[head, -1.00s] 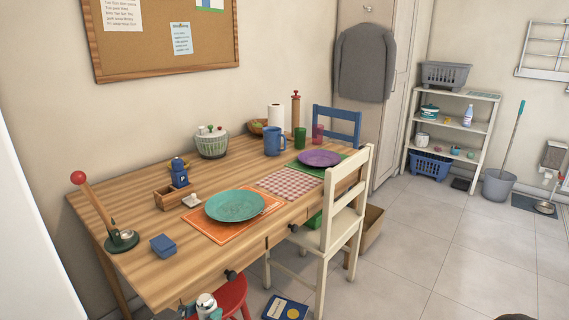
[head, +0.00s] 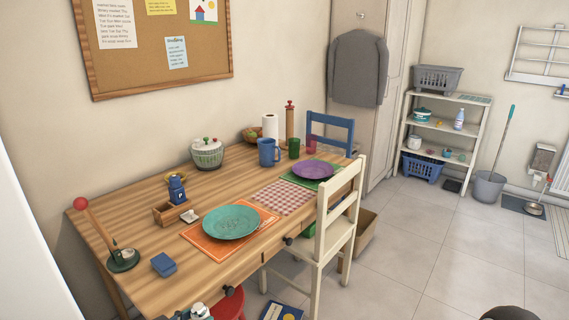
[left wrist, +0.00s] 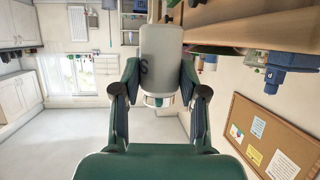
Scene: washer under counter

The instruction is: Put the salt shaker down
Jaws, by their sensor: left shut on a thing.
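My left gripper (left wrist: 160,75) is shut on the salt shaker (left wrist: 161,48), a pale grey-white cylinder with a dark S on its side, in the left wrist view. In the head view only the shaker's top (head: 198,310) and part of the gripper show at the bottom edge, by the table's front edge. The wooden table (head: 135,225) carries a small wooden caddy (head: 166,217). A blue shaker marked P (head: 177,192) stands at the caddy's back end. My right gripper is not in view.
A blue box (head: 164,264), a small white object (head: 189,216) and a green-based stand with a red ball (head: 123,259) are near the caddy. A teal plate (head: 231,222) lies on an orange mat. A red stool (head: 229,303) and white chair (head: 338,225) stand along the front.

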